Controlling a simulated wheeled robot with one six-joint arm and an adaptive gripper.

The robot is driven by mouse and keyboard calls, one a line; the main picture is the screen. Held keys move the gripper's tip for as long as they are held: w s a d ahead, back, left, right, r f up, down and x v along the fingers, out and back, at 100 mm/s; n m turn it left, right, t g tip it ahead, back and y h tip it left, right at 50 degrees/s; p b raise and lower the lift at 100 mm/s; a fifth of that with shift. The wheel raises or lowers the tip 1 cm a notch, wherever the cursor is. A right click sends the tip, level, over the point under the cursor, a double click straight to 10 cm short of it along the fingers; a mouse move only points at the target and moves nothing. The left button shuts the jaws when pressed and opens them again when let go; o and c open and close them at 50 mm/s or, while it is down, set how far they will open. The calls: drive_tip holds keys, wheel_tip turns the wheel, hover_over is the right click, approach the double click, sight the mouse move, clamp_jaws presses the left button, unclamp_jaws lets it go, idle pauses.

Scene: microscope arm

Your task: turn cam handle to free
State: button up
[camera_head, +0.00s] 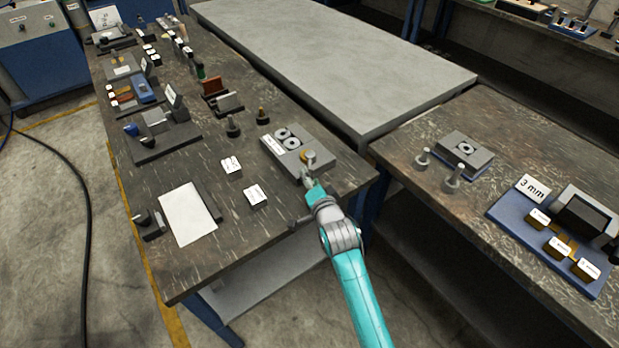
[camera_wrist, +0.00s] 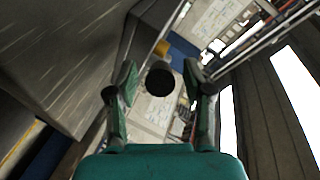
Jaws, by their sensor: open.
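A grey fixture block (camera_head: 283,143) with two round rings and a small white label sits near the right edge of the dark bench. At its near end a grey knob-topped part (camera_head: 311,156), which looks like the cam handle, stands beside a small gold piece (camera_head: 303,157). My gripper (camera_head: 307,176) is just in front of this part. In the wrist view, my open gripper (camera_wrist: 161,88) has a finger on each side of a dark round knob (camera_wrist: 160,79), with visible gaps. The gold piece (camera_wrist: 162,47) shows behind the knob. Whether the handle is locked or free cannot be told.
Two dark pegs (camera_head: 233,126) stand left of the block. White labelled blocks (camera_head: 255,196) and a white sheet (camera_head: 187,214) lie nearer the front. A grey slab table (camera_head: 330,50) is behind; a second bench (camera_head: 430,195) is right, across a gap.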

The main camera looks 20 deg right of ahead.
drive_tip(key=shift+w+f, duration=0.1)
drive_tip(key=shift+w, duration=0.25)
clamp_jaws()
